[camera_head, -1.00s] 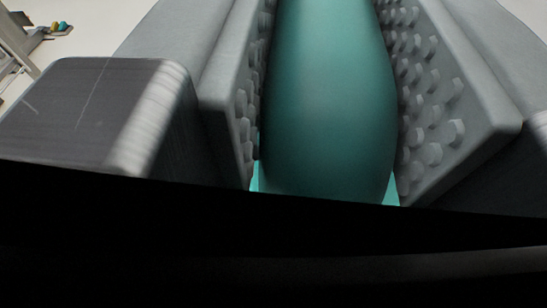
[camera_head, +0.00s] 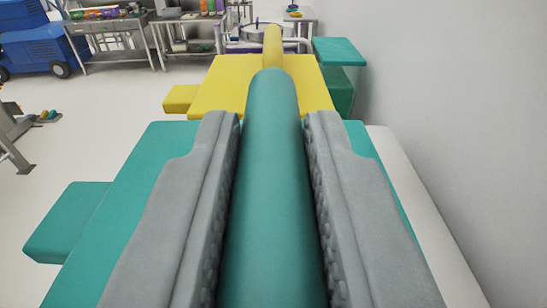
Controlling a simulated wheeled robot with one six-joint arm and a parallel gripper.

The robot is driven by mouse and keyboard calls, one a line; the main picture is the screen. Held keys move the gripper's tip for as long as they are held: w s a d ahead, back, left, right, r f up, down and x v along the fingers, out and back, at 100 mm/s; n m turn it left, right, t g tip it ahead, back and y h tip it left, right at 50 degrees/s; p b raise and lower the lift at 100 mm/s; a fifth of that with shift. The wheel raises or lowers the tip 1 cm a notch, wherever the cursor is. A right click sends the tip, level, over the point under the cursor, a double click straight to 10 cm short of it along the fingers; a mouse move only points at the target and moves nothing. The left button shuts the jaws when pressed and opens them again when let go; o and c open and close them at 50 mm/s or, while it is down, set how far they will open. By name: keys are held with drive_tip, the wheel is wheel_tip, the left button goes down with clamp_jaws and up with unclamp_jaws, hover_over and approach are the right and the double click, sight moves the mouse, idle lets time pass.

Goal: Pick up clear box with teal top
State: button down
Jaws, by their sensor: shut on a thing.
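The teal top (camera_head: 152,155) of the box spreads flat under my gripper, with a teal side tab (camera_head: 68,222) sticking out at the left. A long rounded teal handle (camera_head: 272,170) runs along its middle, away from me. My gripper (camera_head: 271,118) is shut on this handle, with one grey studded finger along each side. The fingers hide much of the top. The clear walls of the box cannot be made out from above.
A yellow-topped box (camera_head: 228,88) with a yellow handle stands just beyond. A teal-and-green piece (camera_head: 340,52) is past it at right. A white wall (camera_head: 460,100) is close at right. Metal tables (camera_head: 190,42) and a blue machine (camera_head: 38,45) stand at the back.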

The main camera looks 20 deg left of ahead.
drive_tip(key=f+v, duration=0.1)
drive_tip(key=v, duration=1.6)
drive_tip(key=shift+r+x, duration=0.15)
drive_tip(key=shift+x, duration=2.7)
drive_tip(key=shift+r+x, duration=0.2)
drive_tip(key=shift+x, duration=2.6)
drive_tip(key=shift+r+x, duration=0.15)
drive_tip(key=shift+x, duration=2.7)
drive_tip(key=shift+s, duration=0.15)
